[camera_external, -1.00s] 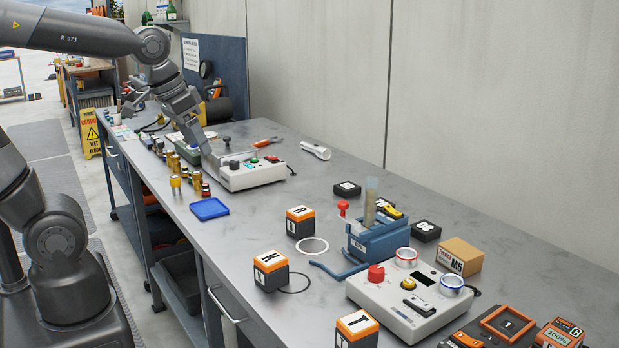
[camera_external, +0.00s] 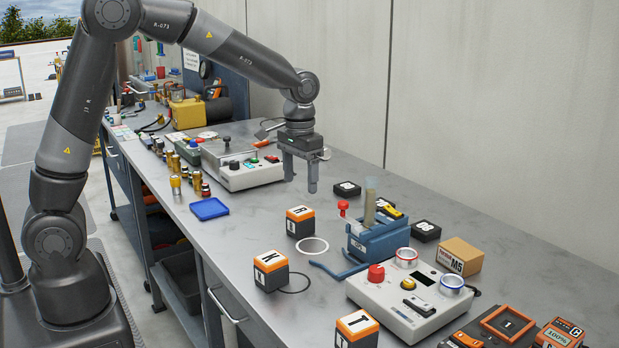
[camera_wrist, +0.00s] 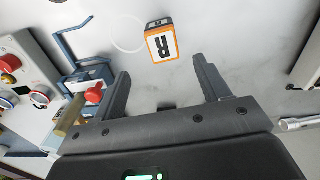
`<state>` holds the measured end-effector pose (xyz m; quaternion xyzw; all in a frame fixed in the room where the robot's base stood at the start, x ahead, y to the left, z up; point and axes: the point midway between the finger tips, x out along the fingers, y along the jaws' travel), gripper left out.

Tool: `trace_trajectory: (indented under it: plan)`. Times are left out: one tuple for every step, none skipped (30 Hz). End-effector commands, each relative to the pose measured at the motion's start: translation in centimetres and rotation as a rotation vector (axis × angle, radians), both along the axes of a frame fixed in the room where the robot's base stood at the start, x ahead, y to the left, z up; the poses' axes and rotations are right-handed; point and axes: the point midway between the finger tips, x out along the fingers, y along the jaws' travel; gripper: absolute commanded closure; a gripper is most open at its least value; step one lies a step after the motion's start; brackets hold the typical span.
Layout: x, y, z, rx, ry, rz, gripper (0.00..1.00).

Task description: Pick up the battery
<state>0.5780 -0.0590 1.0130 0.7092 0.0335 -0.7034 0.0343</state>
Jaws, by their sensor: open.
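Several black-and-orange battery-like blocks stand on the bench. The block marked R (camera_external: 300,221) is nearest my gripper, and it shows at the top of the wrist view (camera_wrist: 160,43). The block marked K (camera_external: 270,270) and the block marked T (camera_external: 357,329) stand nearer the front edge. Another orange block (camera_external: 560,333) is at the bottom right. My gripper (camera_external: 300,184) points down above the bench, behind the R block and apart from it. In the wrist view my gripper (camera_wrist: 162,67) is open, with nothing between its fingers.
A blue fixture (camera_external: 376,240) with a red knob stands right of the R block. A control box (camera_external: 408,300) is in front of it. A white instrument box (camera_external: 242,172), small bottles (camera_external: 176,183) and a blue tray (camera_external: 209,209) lie left. The wall bounds the back.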

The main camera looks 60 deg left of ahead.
Motion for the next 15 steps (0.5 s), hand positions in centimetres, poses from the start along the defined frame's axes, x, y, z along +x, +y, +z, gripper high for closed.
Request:
trace_trajectory:
  plan:
    - [0.3, -0.1, -0.4, 0.000, 0.006, 0.001, 0.31]
    - [0.4, -0.1, -0.6, 0.001, 0.008, 0.001, 0.31]
    - [0.4, -0.2, -1.0, 0.001, 0.010, 0.002, 0.31]
    - [0.4, -0.2, -1.3, 0.001, 0.011, 0.002, 0.31]
    - [0.5, -0.2, -1.8, 0.001, 0.012, 0.002, 0.31]
    - [0.4, -0.2, -2.4, 0.001, 0.013, 0.002, 0.31]
    - [0.4, -0.1, -3.0, 0.002, 0.014, 0.002, 0.31]
    - [0.4, -0.1, -3.5, 0.002, 0.013, 0.002, 0.31]
    - [0.4, -0.1, -4.1, 0.002, 0.012, 0.002, 0.31]
    - [0.4, -0.1, -4.5, 0.001, 0.012, 0.002, 0.31]
    - [0.4, -0.1, -4.9, 0.001, 0.012, 0.002, 0.31]
    - [0.4, -0.1, -5.4, 0.001, 0.012, 0.002, 0.31]
    - [0.4, -0.1, -5.7, 0.001, 0.012, 0.002, 0.31]
    - [0.4, -0.1, -5.9, 0.001, 0.011, 0.002, 0.31]
    - [0.4, -0.1, -6.1, 0.001, 0.009, 0.002, 0.31]
